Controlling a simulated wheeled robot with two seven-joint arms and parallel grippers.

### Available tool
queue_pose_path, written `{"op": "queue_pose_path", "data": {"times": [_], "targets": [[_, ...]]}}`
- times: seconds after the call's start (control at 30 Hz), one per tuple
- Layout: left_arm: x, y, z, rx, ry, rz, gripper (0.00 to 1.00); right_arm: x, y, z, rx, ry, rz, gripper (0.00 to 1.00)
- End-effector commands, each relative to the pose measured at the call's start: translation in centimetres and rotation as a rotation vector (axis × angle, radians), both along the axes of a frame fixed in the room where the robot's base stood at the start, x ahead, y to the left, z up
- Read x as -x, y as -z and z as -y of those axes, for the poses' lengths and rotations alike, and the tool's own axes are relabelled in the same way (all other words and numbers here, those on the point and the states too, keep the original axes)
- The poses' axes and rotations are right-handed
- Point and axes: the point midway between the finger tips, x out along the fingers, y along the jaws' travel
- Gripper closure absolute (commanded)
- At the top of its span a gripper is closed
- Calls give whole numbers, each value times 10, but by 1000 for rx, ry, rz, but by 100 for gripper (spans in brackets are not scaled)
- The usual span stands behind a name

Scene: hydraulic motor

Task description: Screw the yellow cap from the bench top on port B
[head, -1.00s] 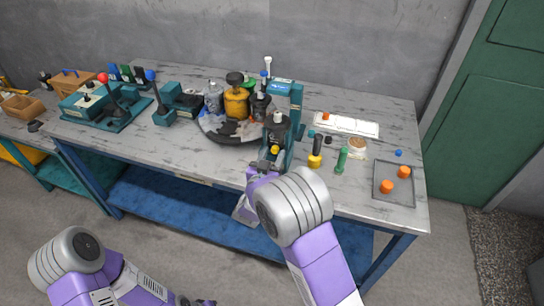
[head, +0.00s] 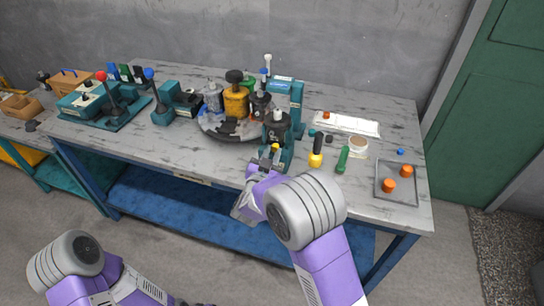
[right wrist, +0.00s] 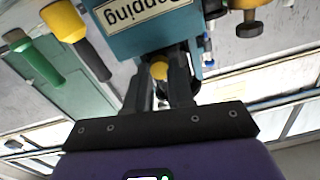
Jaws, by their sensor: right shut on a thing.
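The yellow cap (right wrist: 158,70) is between the fingertips of my right gripper (right wrist: 167,82), which is shut on it. The cap also shows in the head view (head: 275,147), at the front of the dark hydraulic motor (head: 276,127) on a teal stand (head: 297,100). The cap is right by the motor body; I cannot tell whether it touches the port or is on its thread. Port B is hidden or too small to make out. My left arm is low at the left of the head view. Its gripper barely shows at the bottom edge.
A grey tray (head: 380,194) holds orange caps. A round turntable (head: 215,134) with bottles and a yellow canister is left. The bench front between is clear.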

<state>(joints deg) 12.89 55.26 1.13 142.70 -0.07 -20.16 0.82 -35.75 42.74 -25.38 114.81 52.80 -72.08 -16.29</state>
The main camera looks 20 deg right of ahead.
Motion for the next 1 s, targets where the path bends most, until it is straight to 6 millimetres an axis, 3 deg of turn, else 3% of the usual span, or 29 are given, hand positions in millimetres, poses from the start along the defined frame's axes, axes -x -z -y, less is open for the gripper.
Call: {"op": "queue_pose_path", "data": {"times": [0.1,0.13,0.2,0.57,1.0], "targets": [[0,-1,0,0,0,0,57,0,0,0,0,0,-1,100],[0,-1,0,0,0,0,57,0,0,0,0,0,-1,75],[0,-1,0,0,0,0,57,0,0,0,1,0,-2,64],[0,-5,0,0,0,0,57,0,-1,0,15,0,-11,64],[0,-75,0,0,0,0,57,0,-6,-1,427,-2,-284,64]]}}
